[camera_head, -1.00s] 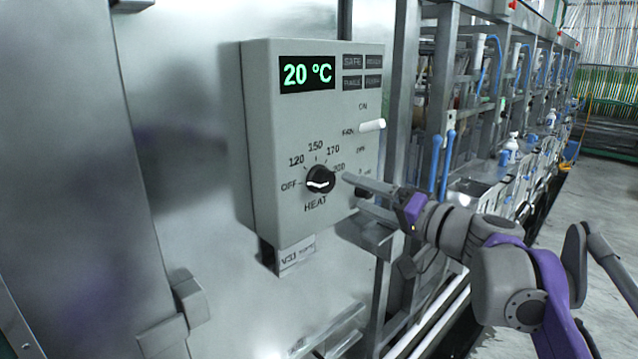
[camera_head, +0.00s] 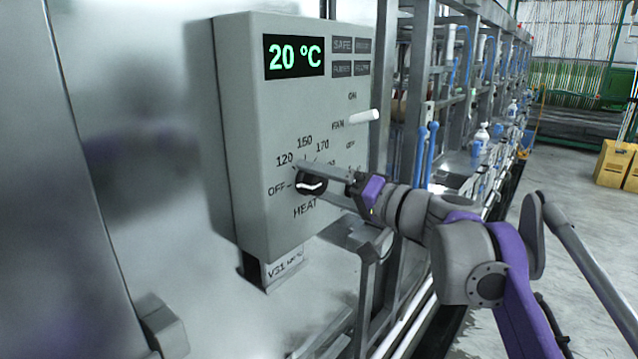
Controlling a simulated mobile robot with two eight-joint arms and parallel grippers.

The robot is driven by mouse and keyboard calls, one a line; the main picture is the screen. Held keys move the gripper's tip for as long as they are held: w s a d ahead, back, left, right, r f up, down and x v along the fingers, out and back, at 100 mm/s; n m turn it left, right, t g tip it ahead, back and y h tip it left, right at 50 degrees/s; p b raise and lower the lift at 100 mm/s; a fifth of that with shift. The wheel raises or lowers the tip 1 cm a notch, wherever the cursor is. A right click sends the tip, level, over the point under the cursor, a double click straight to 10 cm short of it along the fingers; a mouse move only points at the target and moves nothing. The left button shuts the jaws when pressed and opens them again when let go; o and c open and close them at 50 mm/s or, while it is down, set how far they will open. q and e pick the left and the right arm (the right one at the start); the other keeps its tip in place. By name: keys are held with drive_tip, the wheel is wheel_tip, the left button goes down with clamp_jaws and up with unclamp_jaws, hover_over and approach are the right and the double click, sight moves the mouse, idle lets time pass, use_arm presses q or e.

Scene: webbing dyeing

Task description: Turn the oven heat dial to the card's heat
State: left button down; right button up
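The black heat dial (camera_head: 311,186) is low on the front of the grey oven control box (camera_head: 235,150). Its white mark lies roughly level, and the dial is partly covered by my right gripper. My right gripper (camera_head: 312,180) is at the dial, with one finger across its upper side and the other at its lower right. The fingers are apart; I cannot tell whether they touch the dial. The display (camera_head: 294,57) reads 20 °C. A small white card (camera_head: 285,267) marked V31 sits under the box; the rest of its writing is too small to read. My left gripper is not in view.
The scale around the dial shows OFF, 120, 150 and 170; the part to the right is partly covered. A white fan lever (camera_head: 362,116) sticks out above my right gripper. Metal frames with blue handles (camera_head: 426,150) stand to the right. Yellow boxes (camera_head: 615,165) are far right.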

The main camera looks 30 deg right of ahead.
drive_tip(key=c, duration=1.3)
drive_tip(key=shift+r+m+p, duration=0.15)
drive_tip(key=shift+m+p, duration=0.85)
drive_tip(key=shift+c, duration=0.2)
drive_tip(key=shift+m+p, duration=0.85)
drive_tip(key=shift+m, duration=0.35)
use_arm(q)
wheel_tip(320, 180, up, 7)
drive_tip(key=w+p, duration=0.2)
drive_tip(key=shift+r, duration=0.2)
use_arm(e)
drive_tip(key=shift+m, duration=2.2)
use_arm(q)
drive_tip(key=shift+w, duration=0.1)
use_arm(e)
drive_tip(key=o, duration=1.4)
drive_tip(key=shift+w, duration=0.1)
drive_tip(key=shift+c, duration=0.2)
drive_tip(key=shift+f, duration=0.2)
